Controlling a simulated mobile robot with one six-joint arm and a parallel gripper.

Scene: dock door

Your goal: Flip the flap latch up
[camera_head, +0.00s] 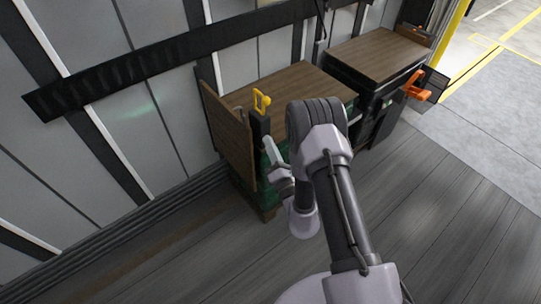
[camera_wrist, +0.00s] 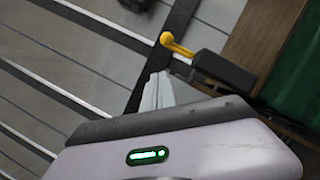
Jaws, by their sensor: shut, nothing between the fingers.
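A yellow latch lever (camera_head: 262,101) with a rounded end sits on a black block (camera_head: 260,126) at the front edge of a green cabinet with a wooden top. In the wrist view the yellow lever (camera_wrist: 176,46) sticks out from the end of the black block (camera_wrist: 225,72). My gripper (camera_head: 268,146) is shut and empty, just below the block in the head view. In the wrist view its fingertips (camera_wrist: 158,84) lie close to the lever and block; whether they touch cannot be told. My arm hides part of the cabinet front.
A brown wooden panel (camera_head: 228,130) stands upright at the cabinet's left side. A second wood-topped cabinet (camera_head: 375,55) with an orange handle (camera_head: 414,87) stands to the right. A panelled wall (camera_head: 130,110) with a black rail runs behind. The plank floor (camera_head: 450,190) is clear.

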